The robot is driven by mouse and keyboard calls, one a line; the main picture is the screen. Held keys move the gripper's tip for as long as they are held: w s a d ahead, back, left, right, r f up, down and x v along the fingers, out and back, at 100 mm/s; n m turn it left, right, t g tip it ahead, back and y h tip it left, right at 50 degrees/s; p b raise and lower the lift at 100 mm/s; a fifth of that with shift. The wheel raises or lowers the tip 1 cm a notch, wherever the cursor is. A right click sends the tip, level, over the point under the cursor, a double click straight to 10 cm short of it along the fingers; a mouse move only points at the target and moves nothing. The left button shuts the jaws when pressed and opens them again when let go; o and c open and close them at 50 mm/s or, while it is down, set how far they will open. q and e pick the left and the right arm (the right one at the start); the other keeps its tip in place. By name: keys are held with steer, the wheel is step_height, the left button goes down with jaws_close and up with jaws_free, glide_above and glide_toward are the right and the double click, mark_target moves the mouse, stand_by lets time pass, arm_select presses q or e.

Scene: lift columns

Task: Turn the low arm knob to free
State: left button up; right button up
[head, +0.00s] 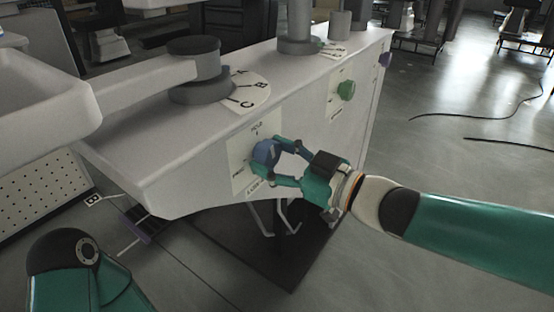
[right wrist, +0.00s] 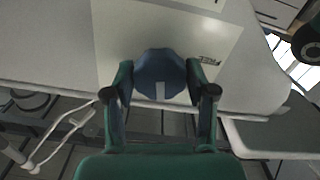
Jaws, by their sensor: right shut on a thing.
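The low arm knob (head: 263,153) is blue and sits on a white label plate (head: 241,170) on the side of the pale housing. My right gripper (head: 269,158) reaches it from the right and is shut on it, one finger on each side. In the right wrist view the knob (right wrist: 160,66) lies between the fingertips (right wrist: 159,76), with a white mark on its lower edge. The printed word FREE (right wrist: 209,61) shows beside it there, upside down. The other print is too small or covered to read surely. My left gripper is out of view; only part of that arm shows.
A green knob (head: 346,90) and a purple knob (head: 385,60) sit farther along the same housing side. The floor (head: 440,150) at right is open, with dark cables.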

steer(key=n+b, duration=0.1)
steer(key=n, duration=0.3)
steer(key=shift+a+f+n+b, duration=0.1)
steer(key=shift+f+n+b, duration=0.1)
steer(key=shift+n+b, duration=0.15)
steer(key=n+b, duration=0.2)
steer(key=n, duration=0.3)
steer(key=shift+s+f+n, duration=0.1)
steer(key=shift+n, duration=0.15)
steer(key=shift+n+b, duration=0.6)
steer(key=shift+n, duration=2)
steer(key=o, duration=1)
steer(key=shift+o, duration=0.7)
steer(key=shift+r, duration=0.2)
